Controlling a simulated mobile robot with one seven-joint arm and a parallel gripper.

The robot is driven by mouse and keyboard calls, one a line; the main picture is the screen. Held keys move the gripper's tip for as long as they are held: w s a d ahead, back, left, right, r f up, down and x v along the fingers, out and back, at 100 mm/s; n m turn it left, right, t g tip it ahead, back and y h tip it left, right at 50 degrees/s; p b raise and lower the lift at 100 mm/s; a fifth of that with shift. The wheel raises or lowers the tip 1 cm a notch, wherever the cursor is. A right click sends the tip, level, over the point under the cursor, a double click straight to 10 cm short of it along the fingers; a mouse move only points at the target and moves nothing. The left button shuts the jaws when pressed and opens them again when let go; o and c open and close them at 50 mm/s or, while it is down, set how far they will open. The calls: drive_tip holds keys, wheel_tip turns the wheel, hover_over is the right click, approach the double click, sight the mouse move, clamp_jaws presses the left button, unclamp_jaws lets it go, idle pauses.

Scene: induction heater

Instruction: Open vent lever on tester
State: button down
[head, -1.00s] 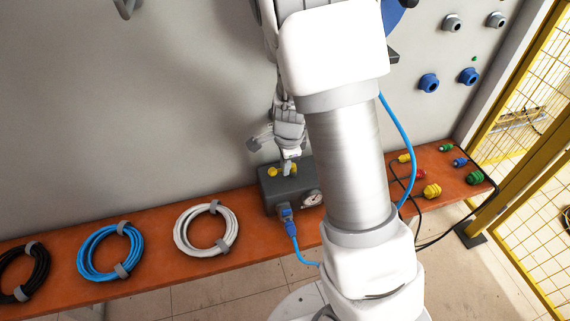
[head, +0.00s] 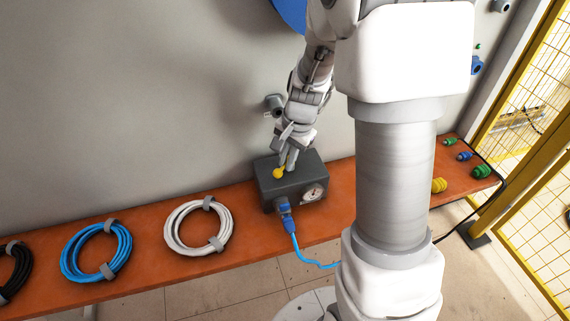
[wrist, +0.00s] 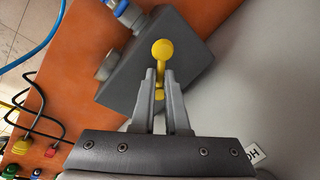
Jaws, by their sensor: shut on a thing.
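In the wrist view the lever knob (wrist: 162,49) shows just beyond my fingertips, over the tester (wrist: 130,85). My gripper (head: 288,160) is on top of the tester. In the wrist view my gripper (wrist: 160,82) is shut on the lever's yellow stem, and the fingers hide part of it.
White (head: 184,240), blue (head: 70,262) and black (head: 14,275) coiled hoses lie on the bench (head: 150,212) to the left. Coloured fittings (head: 481,171) lie at its right end. A blue hose (head: 305,258) hangs from the tester. A wall stands close behind.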

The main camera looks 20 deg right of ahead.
drive_tip(key=n, duration=0.2)
drive_tip(key=n+b, duration=0.1)
drive_tip(key=d+n+g+b, duration=0.1)
drive_tip(key=n, duration=0.1)
drive_tip(key=shift+s+n+y, duration=0.25)
drive_tip(key=shift+n+y, duration=0.05)
drive_tip(key=n, duration=0.2)
drive_tip(key=d+n, duration=0.1)
drive_tip(key=n, duration=0.1)
drive_tip(key=shift+n+g, duration=0.3)
drive_tip(key=shift+g, duration=0.1)
drive_tip(key=c, duration=1)
unclamp_jaws()
